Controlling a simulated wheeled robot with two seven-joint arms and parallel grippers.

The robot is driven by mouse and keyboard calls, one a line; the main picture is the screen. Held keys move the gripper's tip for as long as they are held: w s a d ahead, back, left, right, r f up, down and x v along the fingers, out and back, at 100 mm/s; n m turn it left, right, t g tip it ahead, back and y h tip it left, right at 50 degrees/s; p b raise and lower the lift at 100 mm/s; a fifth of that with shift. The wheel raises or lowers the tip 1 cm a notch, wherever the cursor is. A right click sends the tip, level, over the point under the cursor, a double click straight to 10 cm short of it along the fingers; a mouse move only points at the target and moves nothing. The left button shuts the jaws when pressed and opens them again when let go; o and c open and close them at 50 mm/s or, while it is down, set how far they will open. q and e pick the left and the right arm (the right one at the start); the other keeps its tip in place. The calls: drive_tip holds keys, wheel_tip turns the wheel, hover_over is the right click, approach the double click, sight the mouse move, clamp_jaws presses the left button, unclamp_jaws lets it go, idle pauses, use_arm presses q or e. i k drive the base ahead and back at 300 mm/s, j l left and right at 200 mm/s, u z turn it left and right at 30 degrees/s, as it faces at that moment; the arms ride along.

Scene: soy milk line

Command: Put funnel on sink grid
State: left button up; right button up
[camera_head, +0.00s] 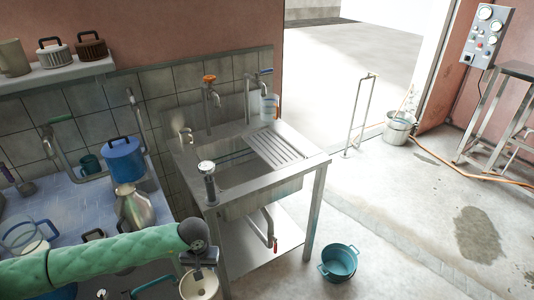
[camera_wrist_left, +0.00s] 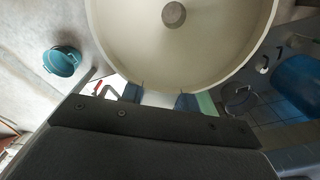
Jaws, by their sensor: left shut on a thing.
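The cream funnel (camera_head: 198,288) is at the bottom of the head view, partly cut off by the frame edge. My left gripper (camera_head: 203,264) is shut on its rim. In the left wrist view the wide round funnel (camera_wrist_left: 215,55) fills the top, with a round grey spot at its middle, and the fingers (camera_wrist_left: 160,100) meet its near wall. The sink grid (camera_head: 290,145) is the ribbed metal part on the right of the steel sink. It looks bare, and the funnel is well apart from it, lower left in the head view. My right gripper is not in view.
The steel sink (camera_head: 262,199) has an upright metal post (camera_head: 208,183) at its near left corner and taps behind. A blue-tiled counter (camera_head: 70,200) with several vessels is at left. A teal pot (camera_head: 338,262) stands on the floor. The floor at right is mostly clear.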

sight(278, 152)
drive_tip(key=i+l, duration=0.25)
drive_tip(key=l, duration=0.15)
drive_tip(key=i+l, duration=0.2)
drive_tip(key=l, duration=0.25)
drive_tip(key=i+l, duration=0.25)
drive_tip(key=l, duration=0.15)
drive_tip(key=i+l, duration=0.25)
drive_tip(key=l, duration=0.2)
